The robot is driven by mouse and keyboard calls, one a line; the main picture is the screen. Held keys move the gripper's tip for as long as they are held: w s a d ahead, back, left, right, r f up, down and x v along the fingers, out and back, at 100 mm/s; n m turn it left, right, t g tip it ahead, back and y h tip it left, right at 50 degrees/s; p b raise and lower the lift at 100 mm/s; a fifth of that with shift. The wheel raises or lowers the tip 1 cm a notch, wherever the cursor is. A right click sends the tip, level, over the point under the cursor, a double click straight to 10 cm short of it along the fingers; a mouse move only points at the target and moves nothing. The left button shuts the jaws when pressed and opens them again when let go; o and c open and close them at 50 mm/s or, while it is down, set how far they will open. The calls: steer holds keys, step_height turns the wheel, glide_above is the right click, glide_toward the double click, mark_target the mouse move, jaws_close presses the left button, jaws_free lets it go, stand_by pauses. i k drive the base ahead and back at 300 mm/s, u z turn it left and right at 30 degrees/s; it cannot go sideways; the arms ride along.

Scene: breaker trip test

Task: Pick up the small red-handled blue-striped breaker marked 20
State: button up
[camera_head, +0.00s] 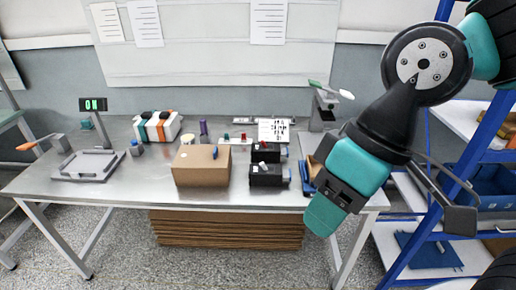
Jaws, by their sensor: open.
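Two small red-topped items stand on a low strip behind the cardboard box, the left one (226,137) and the right one (243,136). They are too small for me to read a 20 or tell a blue stripe. Two black blocks, a rear one (349,152) and a front one (265,175), sit right of the box with small red and white marks on top and blue at their right ends.
The cardboard box (201,167) stands mid-table and may hide things behind it. White units with green and orange stripes (158,126) stand at the back left. A grey fixture (88,165) is at the left. A blue shelf rack (408,265) stands at the right.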

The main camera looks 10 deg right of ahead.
mark_target(259, 154)
steer(key=u, duration=0.5)
steer(key=i, duration=1.65)
steer(key=z, duration=0.15)
